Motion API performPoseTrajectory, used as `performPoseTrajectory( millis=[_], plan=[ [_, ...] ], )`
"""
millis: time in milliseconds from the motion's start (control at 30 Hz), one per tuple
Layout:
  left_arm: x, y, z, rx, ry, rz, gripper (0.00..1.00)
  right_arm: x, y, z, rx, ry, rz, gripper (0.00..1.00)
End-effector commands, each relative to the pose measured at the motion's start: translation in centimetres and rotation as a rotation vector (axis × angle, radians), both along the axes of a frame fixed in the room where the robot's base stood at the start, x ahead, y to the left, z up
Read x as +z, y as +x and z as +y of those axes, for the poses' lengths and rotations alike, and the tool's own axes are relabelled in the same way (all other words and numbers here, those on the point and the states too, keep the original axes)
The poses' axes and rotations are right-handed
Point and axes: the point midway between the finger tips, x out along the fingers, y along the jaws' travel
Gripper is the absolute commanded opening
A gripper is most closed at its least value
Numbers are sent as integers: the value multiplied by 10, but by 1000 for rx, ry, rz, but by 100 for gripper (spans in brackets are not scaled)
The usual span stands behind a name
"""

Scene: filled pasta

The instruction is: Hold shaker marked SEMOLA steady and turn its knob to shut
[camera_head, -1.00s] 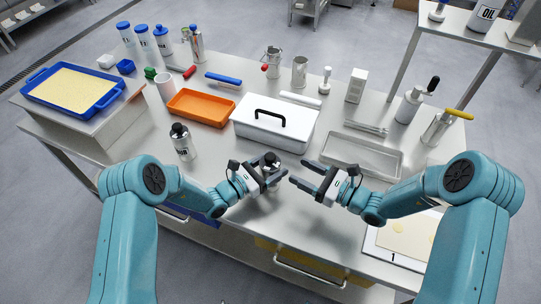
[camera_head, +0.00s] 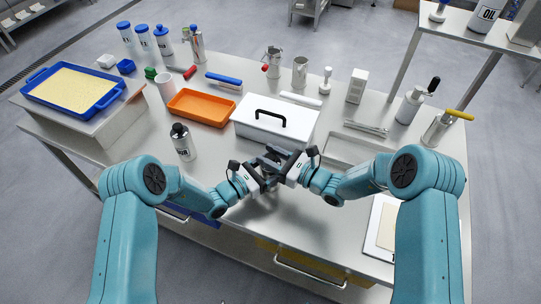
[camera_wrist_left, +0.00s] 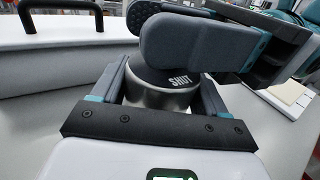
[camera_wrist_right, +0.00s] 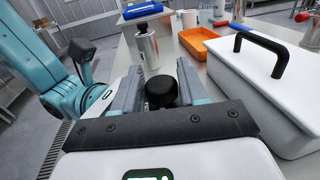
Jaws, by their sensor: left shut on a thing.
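My left gripper (camera_head: 264,180) is shut on a metal shaker (camera_wrist_left: 155,97), which stands upright between its fingers near the front of the table. The shaker's dark top (camera_wrist_left: 165,77) bears the word SHUT; its side label is hidden. My right gripper (camera_head: 282,158) reaches over the shaker's top from the right. In the right wrist view the black round knob (camera_wrist_right: 161,92) sits between the fingers of my right gripper (camera_wrist_right: 160,85), which look open around it. In the left wrist view those fingers cover the knob.
A second black-topped shaker (camera_head: 182,142) stands to the left; its label is too small to read. A white lidded box (camera_head: 275,123) is just behind the grippers, with an orange tray (camera_head: 203,106) at its left. A metal tray (camera_head: 352,150) lies right.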

Motion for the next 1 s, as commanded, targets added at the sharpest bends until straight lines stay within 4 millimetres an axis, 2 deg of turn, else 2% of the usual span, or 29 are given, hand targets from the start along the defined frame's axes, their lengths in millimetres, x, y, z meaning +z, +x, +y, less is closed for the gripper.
performPoseTrajectory(
  millis=[33,67,100,467,1000],
  plan=[
    [-1,0,0,-1,0,1,30,0,0,0,0,0,0,24],
    [-1,0,0,-1,0,1,30,0,0,0,0,0,0,14],
    [-1,0,0,-1,0,1,30,0,0,0,0,0,0,9],
    [-1,0,0,0,0,1,30,1,-1,1,-63,6,1,9],
    [-1,-1,0,-1,1,2,30,1,0,2,-409,5,0,9]
  ],
)
